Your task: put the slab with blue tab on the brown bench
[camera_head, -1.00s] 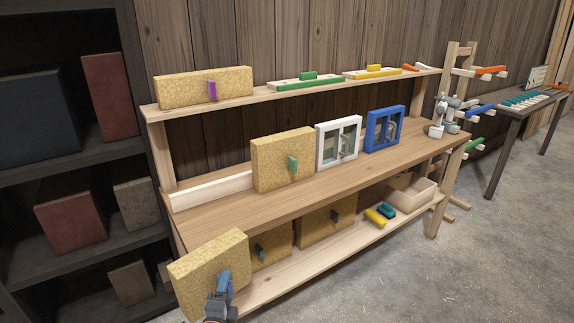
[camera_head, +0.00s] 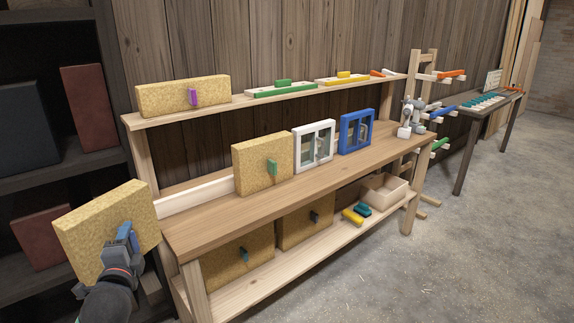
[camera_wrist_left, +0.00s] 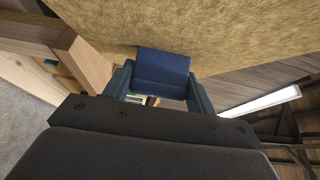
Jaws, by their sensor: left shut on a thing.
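My left gripper (camera_head: 124,243) is shut on the blue tab of a speckled tan slab (camera_head: 95,225). It holds the slab tilted, in the air at the left, in front of the dark shelves and beside the near left end of the brown bench (camera_head: 215,222). In the left wrist view the gripper's fingers (camera_wrist_left: 160,82) sit on both sides of the blue tab (camera_wrist_left: 163,66), with the slab face (camera_wrist_left: 230,30) above. My right gripper is not in view.
On the bench top stand a green-tabbed slab (camera_head: 250,168), a white framed box (camera_head: 314,146) and a blue one (camera_head: 356,131). A purple-tabbed slab (camera_head: 165,97) is on the upper rail. The bench's near left top is bare. Two slabs stand underneath. Dark shelves (camera_head: 50,166) are at left.

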